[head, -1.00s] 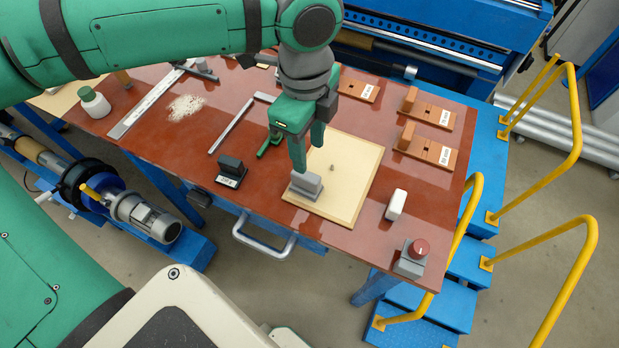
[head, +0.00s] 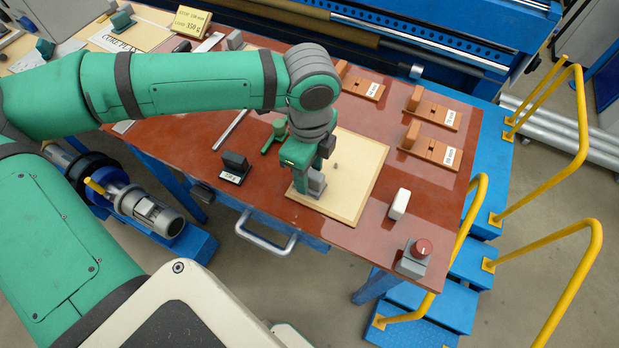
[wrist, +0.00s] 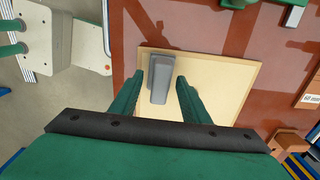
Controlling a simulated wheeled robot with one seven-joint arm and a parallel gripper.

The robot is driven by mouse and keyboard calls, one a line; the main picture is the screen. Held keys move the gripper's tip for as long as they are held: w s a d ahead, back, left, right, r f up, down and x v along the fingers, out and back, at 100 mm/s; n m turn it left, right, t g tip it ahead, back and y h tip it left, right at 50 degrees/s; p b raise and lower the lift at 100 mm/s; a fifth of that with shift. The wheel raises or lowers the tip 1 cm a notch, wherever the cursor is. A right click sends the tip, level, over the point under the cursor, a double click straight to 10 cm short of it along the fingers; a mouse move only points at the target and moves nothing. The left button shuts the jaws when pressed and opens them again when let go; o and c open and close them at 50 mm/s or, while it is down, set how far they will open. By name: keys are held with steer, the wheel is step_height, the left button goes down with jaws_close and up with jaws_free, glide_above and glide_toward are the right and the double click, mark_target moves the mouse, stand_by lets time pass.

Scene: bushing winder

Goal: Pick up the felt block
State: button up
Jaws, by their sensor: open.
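The felt block, which I take to be the grey block (head: 317,184) with a wider lower part, stands on a beige board (head: 352,185) on the red-brown table. My gripper (head: 309,172) is low over the board at this block and partly hides it in the head view. In the wrist view the grey block (wrist: 160,78) shows in the gap between my two green fingers (wrist: 160,86), with one finger on each side. The jaws are open, with a gap visible to each side of the block. Whether the fingertips reach down beside it is hard to tell.
A dark block on a labelled base (head: 235,166) stands left of the board. A white block (head: 399,204) and a grey box with a red knob (head: 414,257) stand to its right. Brown wooden holders (head: 430,150) are behind. A small dark piece lies on the board.

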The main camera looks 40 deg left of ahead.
steer(key=shift+f, duration=0.25)
jaws_close()
steer(key=shift+r, duration=0.15)
steer(key=shift+r, duration=0.6)
steer(key=s+d+r, duration=0.2)
steer(key=s+r, duration=0.9)
steer(key=s, duration=0.2)
steer(key=shift+s+d+r, duration=0.25)
steer(key=shift+d+r, duration=0.05)
steer(key=shift+d, duration=0.05)
steer(key=shift+s, duration=0.2)
